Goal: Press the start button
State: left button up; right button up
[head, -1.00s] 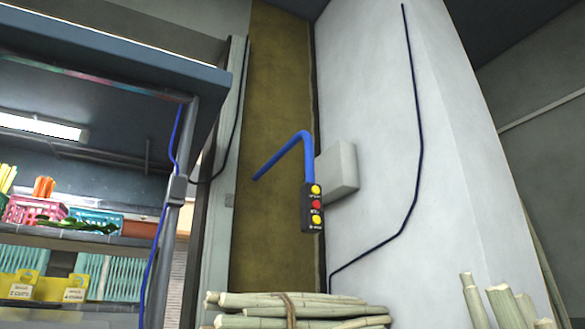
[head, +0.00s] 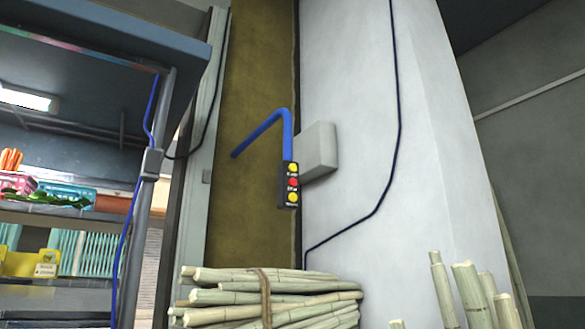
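A small black control box (head: 288,186) hangs at the end of a bent blue pipe (head: 272,123) in the middle of the head view. It carries a yellow button (head: 292,168) at the top, a red button (head: 293,183) in the middle and another yellow button (head: 292,198) at the bottom. The labels beside the buttons are too small to read, so I cannot tell which one is start. Neither of my grippers shows in the head view.
A bundle of cut cane (head: 225,300) lies below the control box, and more cane stalks (head: 470,295) stand at the lower right. A grey box (head: 318,150) is on the white pillar (head: 350,90). A shelf with baskets (head: 68,195) stands at the left.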

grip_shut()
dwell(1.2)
